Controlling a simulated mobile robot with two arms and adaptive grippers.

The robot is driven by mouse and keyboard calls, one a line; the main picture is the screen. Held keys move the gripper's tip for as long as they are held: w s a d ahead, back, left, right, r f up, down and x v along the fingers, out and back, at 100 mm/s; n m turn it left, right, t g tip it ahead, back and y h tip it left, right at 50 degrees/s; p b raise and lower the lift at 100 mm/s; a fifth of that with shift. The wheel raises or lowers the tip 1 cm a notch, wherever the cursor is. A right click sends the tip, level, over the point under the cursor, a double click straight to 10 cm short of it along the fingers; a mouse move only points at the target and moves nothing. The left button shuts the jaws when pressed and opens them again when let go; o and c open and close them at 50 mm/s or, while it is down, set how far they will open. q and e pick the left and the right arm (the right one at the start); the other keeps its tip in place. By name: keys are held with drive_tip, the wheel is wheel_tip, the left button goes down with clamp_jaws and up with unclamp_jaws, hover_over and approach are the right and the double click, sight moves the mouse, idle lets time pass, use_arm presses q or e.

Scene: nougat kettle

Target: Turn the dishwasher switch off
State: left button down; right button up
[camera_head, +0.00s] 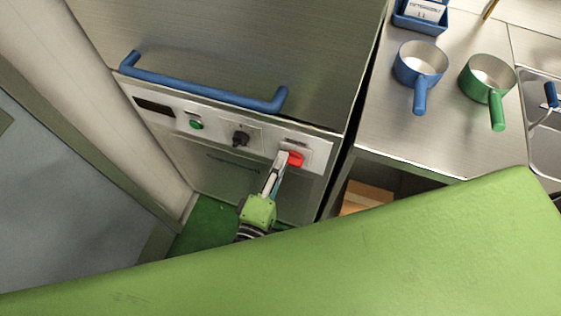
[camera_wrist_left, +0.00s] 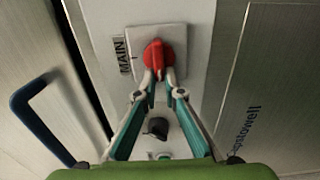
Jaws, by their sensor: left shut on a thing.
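The dishwasher (camera_head: 255,60) is a steel cabinet with a light control strip below its blue handle. The red switch (camera_head: 296,159) sits at the right end of the strip. In the left wrist view the red switch (camera_wrist_left: 157,54) is on a light plate marked MAIN. My left gripper (camera_head: 284,160) reaches up to it from below. The left wrist view shows the left gripper (camera_wrist_left: 159,78) with its fingertips closed on the lower part of the red knob. My right gripper is not in view.
A blue handle (camera_head: 205,90) juts out above the strip. A black knob (camera_head: 240,139) and a green button (camera_head: 195,124) lie left of the switch. A steel counter (camera_head: 440,140) with blue and green pans stands at the right.

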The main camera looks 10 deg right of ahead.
use_arm(q)
drive_tip(key=c, duration=2.1)
unclamp_jaws()
drive_tip(key=shift+c, duration=0.2)
drive_tip(key=v, duration=1.2)
drive_tip(key=shift+f, duration=0.15)
drive_tip(key=s+a+f+m+g+y, duration=0.1)
drive_tip(key=a+f+m+g+y, duration=0.3)
drive_tip(key=f, duration=0.7)
drive_tip(key=a+f+m+g, duration=0.1)
drive_tip(key=a+f+m, duration=0.1)
drive_tip(key=a+f, duration=0.6)
drive_tip(key=s+a+f+m+g+y, duration=0.1)
drive_tip(key=a+f+m+g+y, duration=0.15)
drive_tip(key=f, duration=1.05)
drive_tip(key=s+a+f+m+g+y, duration=0.1)
drive_tip(key=s+a+f+g, duration=0.1)
drive_tip(key=s+a+f, duration=0.2)
drive_tip(key=s+a+f+m+g+y, duration=0.1)
drive_tip(key=s+a+f+m+g, duration=0.1)
drive_tip(key=s+f, duration=0.3)
drive_tip(key=s+a+f+m+g+y+p, duration=0.1)
drive_tip(key=s+a+f, duration=0.4)
drive_tip(key=s, duration=0.6)
drive_tip(key=shift+s+a+m+g, duration=0.25)
drive_tip(key=shift+a+m+g, duration=0.1)
drive_tip(key=shift+m+g, duration=0.35)
